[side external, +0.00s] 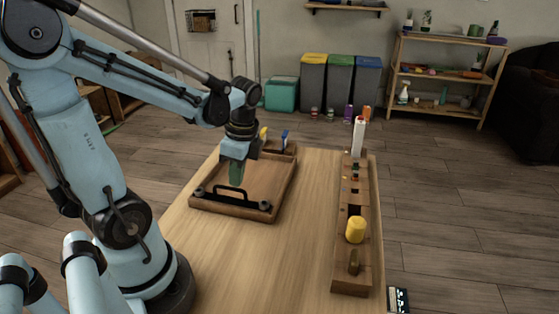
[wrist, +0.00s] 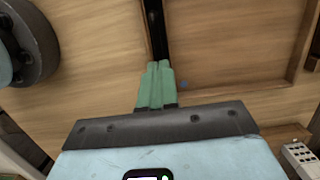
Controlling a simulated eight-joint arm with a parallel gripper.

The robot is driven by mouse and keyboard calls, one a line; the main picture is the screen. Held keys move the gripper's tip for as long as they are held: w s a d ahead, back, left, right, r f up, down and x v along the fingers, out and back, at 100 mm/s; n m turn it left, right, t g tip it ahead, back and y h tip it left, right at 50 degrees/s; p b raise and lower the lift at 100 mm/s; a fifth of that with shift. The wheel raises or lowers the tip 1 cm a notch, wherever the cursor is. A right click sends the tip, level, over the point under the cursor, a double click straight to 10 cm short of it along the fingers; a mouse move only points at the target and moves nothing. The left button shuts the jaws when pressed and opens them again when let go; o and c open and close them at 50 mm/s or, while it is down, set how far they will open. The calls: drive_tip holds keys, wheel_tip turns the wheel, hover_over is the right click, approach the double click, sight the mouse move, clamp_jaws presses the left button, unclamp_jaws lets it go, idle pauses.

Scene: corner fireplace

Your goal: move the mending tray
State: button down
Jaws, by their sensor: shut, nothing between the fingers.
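The mending tray (side external: 268,182) is a shallow wooden tray at the far left of the table. A black bar handle (side external: 247,193) stands at its near edge, with a round dark fitting at each end. In the wrist view the tray's wooden floor (wrist: 235,40) fills much of the picture. The black handle (wrist: 157,30) runs up from the fingertips there. My gripper (side external: 236,184) has green fingers pointing down, close to the handle bar. In the wrist view its fingers (wrist: 158,66) are together with nothing between them. Whether they touch the handle, I cannot tell.
Small yellow and blue items (side external: 284,135) stand at the tray's back. A long wooden rack (side external: 350,276) with a yellow cylinder (side external: 355,229) and a tall white bottle (side external: 358,136) lies along the table's right side. The table (side external: 285,250) between is clear.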

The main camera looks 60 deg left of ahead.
sight(218, 186)
drive_tip(key=s+a, duration=0.3)
drive_tip(key=shift+a, duration=0.2)
drive_tip(key=shift+s+a+f, duration=0.15)
drive_tip(key=shift+s, duration=0.1)
drive_tip(key=shift+f, duration=0.65)
drive_tip(key=shift+w, duration=0.1)
